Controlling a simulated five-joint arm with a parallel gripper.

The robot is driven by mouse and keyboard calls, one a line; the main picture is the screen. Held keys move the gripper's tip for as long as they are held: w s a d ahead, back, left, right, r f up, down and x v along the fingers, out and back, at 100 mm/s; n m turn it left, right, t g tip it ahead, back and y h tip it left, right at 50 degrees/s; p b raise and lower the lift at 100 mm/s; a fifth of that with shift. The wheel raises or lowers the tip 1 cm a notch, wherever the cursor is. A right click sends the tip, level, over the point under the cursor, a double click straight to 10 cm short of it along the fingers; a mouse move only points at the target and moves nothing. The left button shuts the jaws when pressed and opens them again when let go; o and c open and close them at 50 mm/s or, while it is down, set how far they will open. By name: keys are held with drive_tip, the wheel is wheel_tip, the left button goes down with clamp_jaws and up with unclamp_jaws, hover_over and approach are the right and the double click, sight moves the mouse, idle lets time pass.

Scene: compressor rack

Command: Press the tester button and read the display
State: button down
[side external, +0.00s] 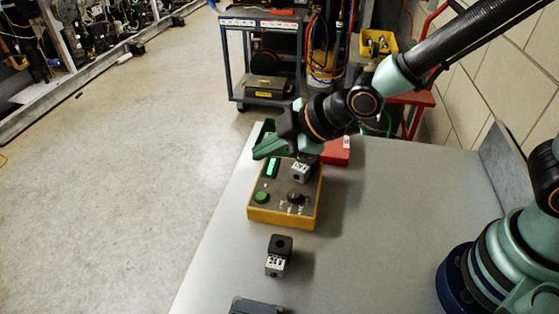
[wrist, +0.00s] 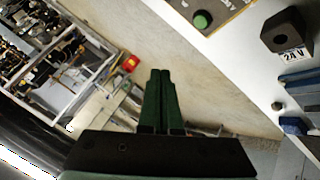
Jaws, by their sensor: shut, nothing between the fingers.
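The tester (side external: 284,212) is a yellow box with a grey top, standing on the table. It has a lit green display (side external: 272,168), a green button (side external: 262,197) at its front left and a dark knob (side external: 297,197). I cannot read the display. A grey block with a label (side external: 300,173) sits on its right rear. My gripper (side external: 259,152) is shut and empty, above the tester's rear edge, its green fingers pointing left. In the wrist view the shut fingers (wrist: 161,72) are apart from the green button (wrist: 202,20), which is up to the right.
A dark-topped block marked 24 V (side external: 278,258) stands on the table (side external: 390,220) in front of the tester; it also shows in the wrist view (wrist: 285,35). A red box (side external: 337,150) is behind. A dark object (side external: 256,307) lies at the front.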

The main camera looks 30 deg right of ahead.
drive_tip(key=shift+f, duration=0.15)
hover_over(267, 199)
drive_tip(key=shift+f, duration=4.25)
drive_tip(key=shift+f, duration=0.15)
drive_tip(key=shift+f, duration=0.3)
drive_tip(key=shift+f, duration=0.4)
drive_tip(key=shift+r, duration=0.85)
drive_tip(key=shift+r, duration=2.5)
